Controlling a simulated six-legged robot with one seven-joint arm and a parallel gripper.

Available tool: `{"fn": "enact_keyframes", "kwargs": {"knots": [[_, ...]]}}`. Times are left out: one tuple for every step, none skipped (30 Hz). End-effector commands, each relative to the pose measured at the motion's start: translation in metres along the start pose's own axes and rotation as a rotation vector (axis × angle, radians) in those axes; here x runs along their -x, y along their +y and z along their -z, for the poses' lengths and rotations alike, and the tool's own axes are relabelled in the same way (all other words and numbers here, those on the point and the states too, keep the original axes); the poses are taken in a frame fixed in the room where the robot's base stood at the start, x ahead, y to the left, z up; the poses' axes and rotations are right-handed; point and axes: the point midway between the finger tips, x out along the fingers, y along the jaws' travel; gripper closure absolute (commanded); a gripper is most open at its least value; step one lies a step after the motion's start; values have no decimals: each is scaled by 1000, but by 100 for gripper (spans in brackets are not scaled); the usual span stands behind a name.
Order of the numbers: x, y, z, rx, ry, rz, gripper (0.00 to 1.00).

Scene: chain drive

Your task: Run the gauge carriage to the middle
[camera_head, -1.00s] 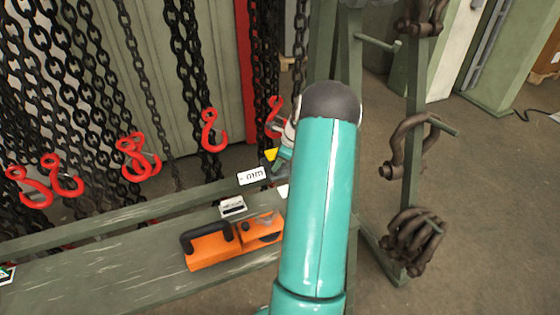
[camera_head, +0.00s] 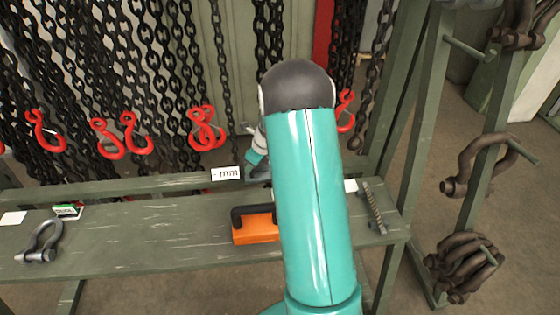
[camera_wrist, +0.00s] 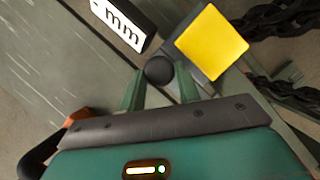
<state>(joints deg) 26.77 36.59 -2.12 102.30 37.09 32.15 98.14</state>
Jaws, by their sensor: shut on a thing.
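In the wrist view a dark round knob (camera_wrist: 160,70) sits between the two green fingertips of my gripper (camera_wrist: 160,88), which is shut on it. Next to it is a white label with "mm" (camera_wrist: 121,25) on a dark block, which I take as part of the gauge carriage. A yellow square plate (camera_wrist: 212,43) is on the knob's other side. In the head view the label (camera_head: 226,173) shows at the rail (camera_head: 120,188) along the bench's back. My gripper (camera_head: 252,165) is beside it, mostly hidden by my teal arm.
The green bench (camera_head: 140,235) holds an orange tool (camera_head: 253,230), partly behind my arm, a grey shackle (camera_head: 42,243) and a threaded bolt (camera_head: 374,208). Chains with red hooks (camera_head: 205,130) hang behind the rail. Brown shackles (camera_head: 465,265) hang on the right post.

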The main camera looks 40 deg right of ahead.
Motion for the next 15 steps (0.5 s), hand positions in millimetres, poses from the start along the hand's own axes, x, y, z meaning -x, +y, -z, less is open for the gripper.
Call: {"fn": "enact_keyframes", "kwargs": {"knots": [[-4, 10, -12, 7, -1, -4, 100], [-7, 14, -17, 6, 0, -4, 100], [-9, 19, -23, 6, 0, -4, 100], [-11, 22, -27, 6, 0, -4, 100], [-12, 25, -30, 5, 0, -4, 100], [-14, 28, -35, 5, 0, -4, 100], [-15, 30, -38, 5, -1, -4, 100], [-16, 32, -40, 4, -1, -4, 100], [-17, 34, -43, 3, -1, -3, 100], [-18, 36, -45, 2, -1, -3, 100], [-19, 36, -46, 2, -1, -3, 100], [-19, 37, -47, 1, -1, -3, 100], [-20, 38, -48, 1, -1, -3, 100], [-20, 38, -49, 1, -1, -3, 100], [-20, 39, -49, 1, -1, -3, 100]]}}
